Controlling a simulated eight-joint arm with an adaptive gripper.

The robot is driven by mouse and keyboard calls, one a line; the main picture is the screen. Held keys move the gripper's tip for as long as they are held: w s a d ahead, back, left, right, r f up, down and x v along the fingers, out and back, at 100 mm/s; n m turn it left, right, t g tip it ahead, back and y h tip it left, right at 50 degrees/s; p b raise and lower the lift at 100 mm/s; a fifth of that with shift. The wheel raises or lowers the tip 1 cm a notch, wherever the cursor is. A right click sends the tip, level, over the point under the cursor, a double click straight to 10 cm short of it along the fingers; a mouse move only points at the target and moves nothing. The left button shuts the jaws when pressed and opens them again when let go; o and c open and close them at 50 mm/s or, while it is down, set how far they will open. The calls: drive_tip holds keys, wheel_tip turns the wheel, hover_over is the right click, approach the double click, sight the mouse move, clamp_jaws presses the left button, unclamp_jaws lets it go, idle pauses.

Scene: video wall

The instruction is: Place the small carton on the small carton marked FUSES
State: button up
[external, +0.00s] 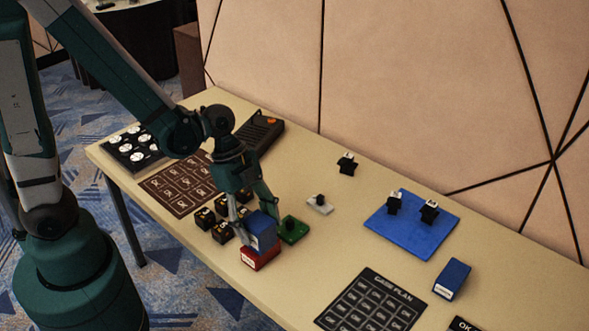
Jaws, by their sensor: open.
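A small blue carton (265,231) sits on top of a small red carton (261,257) near the front edge of the table. The red carton has a white label whose text is too small to read. My gripper (252,208) is open, pointing down, with its fingers at the blue carton's upper part; whether they touch it I cannot tell. Another small blue carton (452,278) with a white label lies apart at the right. I cannot tell which carton is marked FUSES.
Several small black blocks (205,218) stand left of the cartons. A green block (292,230) is close on the right. A blue mat (383,224) carries two black-and-white pieces. A dark CASE PLAN board (368,305) lies in front. A brown grid board (180,184) lies at left.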

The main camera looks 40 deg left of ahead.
drive_tip(key=p+v, duration=0.2)
drive_tip(key=v, duration=0.8)
drive_tip(key=shift+a+r+p, duration=0.2)
drive_tip(key=shift+r+p, duration=0.1)
drive_tip(key=shift+p, duration=0.05)
idle(0.5)
drive_tip(key=a+r+n+t+y, duration=0.2)
drive_tip(key=a+r+n+t, duration=0.1)
drive_tip(key=a+r+n, duration=0.4)
drive_tip(key=a+r+n+t+y, duration=0.2)
drive_tip(key=a+r+n, duration=0.6)
drive_tip(key=a, duration=0.8)
drive_tip(key=n+t, duration=0.2)
drive_tip(key=n, duration=0.1)
drive_tip(key=shift+s, duration=0.15)
